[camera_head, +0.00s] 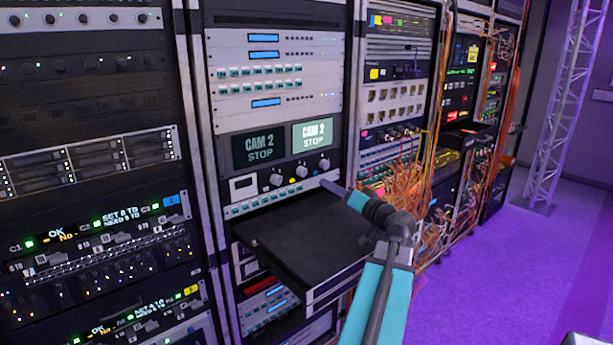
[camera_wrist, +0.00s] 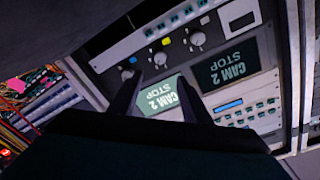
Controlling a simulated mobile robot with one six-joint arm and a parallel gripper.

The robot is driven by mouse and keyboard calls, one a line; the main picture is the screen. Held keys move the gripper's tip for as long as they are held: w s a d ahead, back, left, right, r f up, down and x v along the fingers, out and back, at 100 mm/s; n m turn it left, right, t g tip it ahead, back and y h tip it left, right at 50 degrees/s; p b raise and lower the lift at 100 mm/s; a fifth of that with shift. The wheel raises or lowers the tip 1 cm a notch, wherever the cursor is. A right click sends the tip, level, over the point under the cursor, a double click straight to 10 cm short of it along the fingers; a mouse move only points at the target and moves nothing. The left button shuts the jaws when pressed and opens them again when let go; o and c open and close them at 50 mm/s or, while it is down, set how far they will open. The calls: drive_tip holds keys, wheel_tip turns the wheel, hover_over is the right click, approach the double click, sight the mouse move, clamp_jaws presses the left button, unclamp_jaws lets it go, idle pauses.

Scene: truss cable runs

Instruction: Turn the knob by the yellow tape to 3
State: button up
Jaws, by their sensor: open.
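The knob by the yellow tape is the middle one (camera_head: 302,171) of three on a grey rack panel. The yellow tape (camera_head: 292,181) is a small mark just below it. In the wrist view, which is upside down, this knob (camera_wrist: 160,58) sits beside the yellow tape (camera_wrist: 166,41). Its pointer and scale are too small to read. My gripper (camera_head: 326,184) is in front of the panel's lower right. In the wrist view its two dark fingers (camera_wrist: 158,82) are apart and empty, pointing toward the panel, with the middle knob beyond the gap.
Another knob stands on each side, left (camera_head: 277,180) and right (camera_head: 323,164). Two screens above read CAM 2 STOP, the right one (camera_head: 312,134) brighter. A black pull-out shelf (camera_head: 305,240) juts out below the panel. Orange cables (camera_head: 400,175) hang at the right.

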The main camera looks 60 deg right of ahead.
sight(304, 172)
drive_tip(key=shift+w+d, duration=0.1)
drive_tip(key=p+x, duration=0.3)
drive_tip(key=x, duration=0.8)
drive_tip(key=shift+w+d+r, duration=0.1)
drive_tip(key=shift+w, duration=0.1)
drive_tip(key=shift+p+x, duration=0.45)
drive_tip(key=shift+x, duration=0.55)
drive_tip(key=c, duration=1)
drive_tip(key=shift+c, duration=0.2)
